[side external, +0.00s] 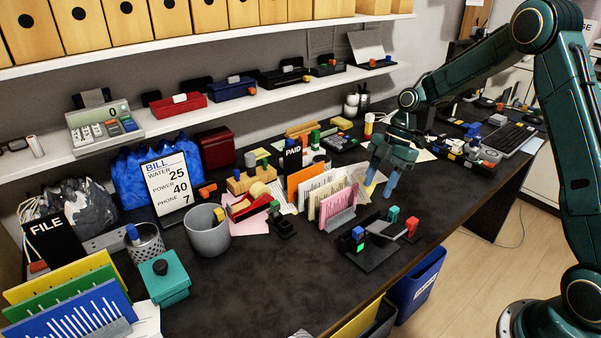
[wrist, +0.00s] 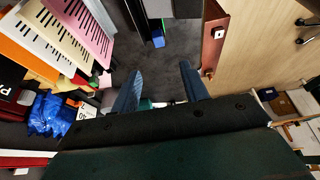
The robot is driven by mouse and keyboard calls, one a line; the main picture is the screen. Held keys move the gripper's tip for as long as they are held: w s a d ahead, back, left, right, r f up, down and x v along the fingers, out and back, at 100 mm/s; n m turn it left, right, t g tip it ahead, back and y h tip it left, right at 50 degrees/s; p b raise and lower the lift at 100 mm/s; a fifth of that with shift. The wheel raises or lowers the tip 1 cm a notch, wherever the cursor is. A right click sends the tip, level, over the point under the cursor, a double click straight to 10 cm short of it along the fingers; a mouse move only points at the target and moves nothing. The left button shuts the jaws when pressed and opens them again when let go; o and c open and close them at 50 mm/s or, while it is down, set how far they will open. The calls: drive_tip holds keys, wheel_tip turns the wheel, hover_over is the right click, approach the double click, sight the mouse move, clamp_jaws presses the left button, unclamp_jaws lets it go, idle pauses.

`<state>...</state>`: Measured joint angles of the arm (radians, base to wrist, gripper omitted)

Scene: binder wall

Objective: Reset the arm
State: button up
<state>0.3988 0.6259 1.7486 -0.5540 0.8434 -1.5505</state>
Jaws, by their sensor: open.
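My gripper (side external: 381,178) hangs from my green arm above the right part of the dark desk (side external: 290,273). Its two blue fingers are apart, with nothing between them. In the wrist view the fingers of my gripper (wrist: 162,88) are also spread and empty, with dark desk surface beyond them. In the side view the gripper is just right of a rack of coloured papers (side external: 338,203). Whether the fingertips touch the desk cannot be told.
A black device with coloured blocks (side external: 372,250) stands in front of my gripper. A grey cup (side external: 208,235), a PAID sign (side external: 292,159) and a BILL sign (side external: 166,184) stand further left. A keyboard (side external: 508,138) lies at the right. Bare desk lies front centre.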

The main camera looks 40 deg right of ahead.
drive_tip(key=s+a+r+m+t+h, duration=0.1)
drive_tip(key=s+a+r+m, duration=0.3)
drive_tip(key=r, duration=0.4)
drive_tip(key=s+a+r+m+t+h, duration=0.2)
drive_tip(key=s+r+m, duration=0.2)
drive_tip(key=s+r, duration=0.35)
drive_tip(key=s+a+r+m+t+h, duration=0.1)
drive_tip(key=s+r+m+t, duration=0.1)
drive_tip(key=s+m, duration=0.7)
drive_tip(key=s+r, duration=0.1)
drive_tip(key=s, duration=0.5)
drive_tip(key=shift+s+a+r+m+t, duration=0.15)
drive_tip(key=shift+a+m+t, duration=0.15)
drive_tip(key=shift+a+m, duration=0.1)
